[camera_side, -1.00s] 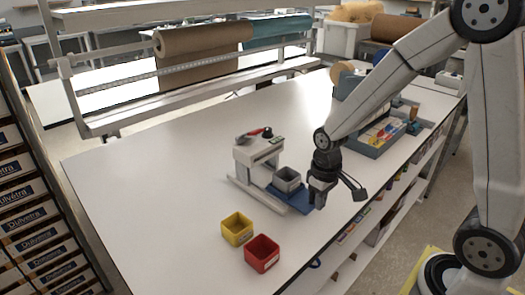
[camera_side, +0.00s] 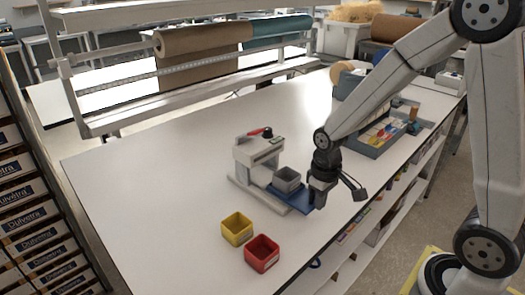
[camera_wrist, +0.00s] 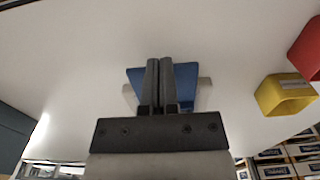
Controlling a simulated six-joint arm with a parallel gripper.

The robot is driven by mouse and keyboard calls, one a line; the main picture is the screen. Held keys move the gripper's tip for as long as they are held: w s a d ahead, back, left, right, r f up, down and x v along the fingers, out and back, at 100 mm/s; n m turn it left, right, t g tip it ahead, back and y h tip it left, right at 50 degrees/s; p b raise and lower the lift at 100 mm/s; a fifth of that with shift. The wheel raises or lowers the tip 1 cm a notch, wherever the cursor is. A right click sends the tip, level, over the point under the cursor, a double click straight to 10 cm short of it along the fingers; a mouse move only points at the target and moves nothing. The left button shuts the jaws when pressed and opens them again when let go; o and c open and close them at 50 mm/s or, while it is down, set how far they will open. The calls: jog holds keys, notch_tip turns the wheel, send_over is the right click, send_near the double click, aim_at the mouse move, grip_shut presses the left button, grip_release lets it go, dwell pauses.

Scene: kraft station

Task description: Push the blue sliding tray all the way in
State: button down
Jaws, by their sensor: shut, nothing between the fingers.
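The blue sliding tray (camera_side: 291,197) sticks out at the lower right of a small white press-like machine (camera_side: 258,150) on the white table. A grey square cup (camera_side: 286,180) stands on the tray. My gripper (camera_side: 318,203) is shut and empty, pointing down at the tray's outer end; I cannot tell whether it touches. In the wrist view my shut fingers (camera_wrist: 160,62) lie in front of the blue tray (camera_wrist: 184,76), which shows on both sides of them. The grey cup is not visible in that view.
A yellow bin (camera_side: 237,229) and a red bin (camera_side: 262,253) stand at the table's front edge, left of my gripper. A grey organizer tray (camera_side: 372,146) with several items lies behind my gripper at the right. The table's left half is clear.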

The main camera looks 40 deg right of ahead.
aim_at(297, 195)
jog(key=shift+w, duration=3.25)
dwell(0.9)
jog(key=shift+w, duration=2.1)
jog(key=shift+s+r, duration=0.1)
jog(key=shift+s, duration=0.3)
dwell(1.0)
